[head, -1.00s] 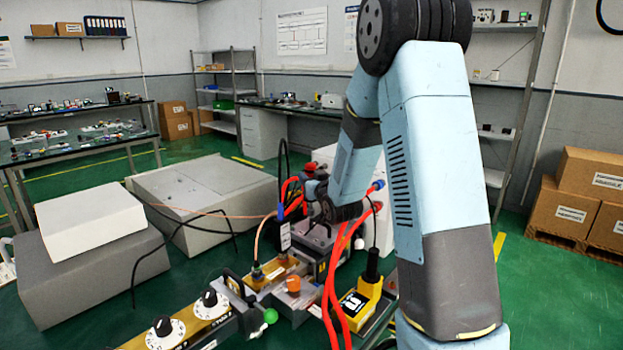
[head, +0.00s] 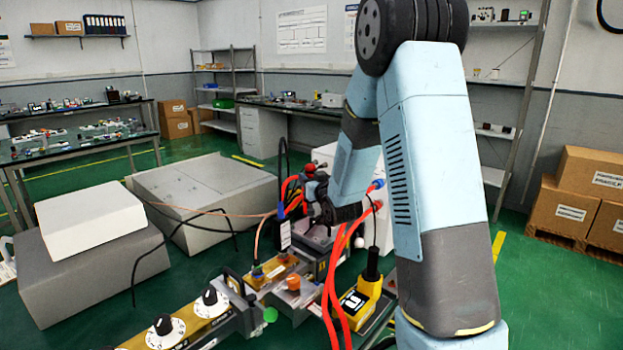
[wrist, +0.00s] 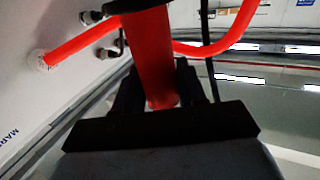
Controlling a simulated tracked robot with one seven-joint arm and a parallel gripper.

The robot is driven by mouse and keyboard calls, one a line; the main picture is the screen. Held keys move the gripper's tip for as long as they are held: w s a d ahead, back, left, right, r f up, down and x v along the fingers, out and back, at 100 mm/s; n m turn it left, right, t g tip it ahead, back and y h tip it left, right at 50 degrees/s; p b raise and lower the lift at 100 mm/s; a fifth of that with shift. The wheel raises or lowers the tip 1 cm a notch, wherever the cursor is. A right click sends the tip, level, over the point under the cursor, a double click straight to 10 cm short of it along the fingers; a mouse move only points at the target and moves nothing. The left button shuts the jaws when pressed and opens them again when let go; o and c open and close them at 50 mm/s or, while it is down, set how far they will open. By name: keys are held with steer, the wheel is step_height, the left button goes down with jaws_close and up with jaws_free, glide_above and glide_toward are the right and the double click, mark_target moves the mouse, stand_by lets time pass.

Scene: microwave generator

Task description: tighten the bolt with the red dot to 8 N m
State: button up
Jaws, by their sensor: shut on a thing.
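My gripper (wrist: 158,80) is shut on a long red thing (wrist: 150,50) that stands up between its two dark fingers in the wrist view. I cannot tell whether it is a tool handle or a hose. In the head view my gripper (head: 316,192) is at the white cabinet (head: 328,154), beyond the brass-coloured blocks, partly hidden by cables and my wrist. Small metal fittings (wrist: 104,53) stick out of a pale panel to the left in the wrist view. I cannot make out a bolt with a red dot in either view.
Red hoses (head: 331,290) run down in front of my wrist. A yellow device (head: 358,300) stands at the lower middle. A dialled unit (head: 188,322) and grey boxes (head: 92,262) lie to the left. Cartons (head: 570,205) are at the right. Green floor is clear beside them.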

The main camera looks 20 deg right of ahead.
mark_target(311, 165)
steer(key=shift+f, duration=0.55)
stand_by(2.3)
steer(key=shift+r, duration=0.1)
steer(key=shift+r, duration=4.5)
steer(key=shift+d, duration=0.1)
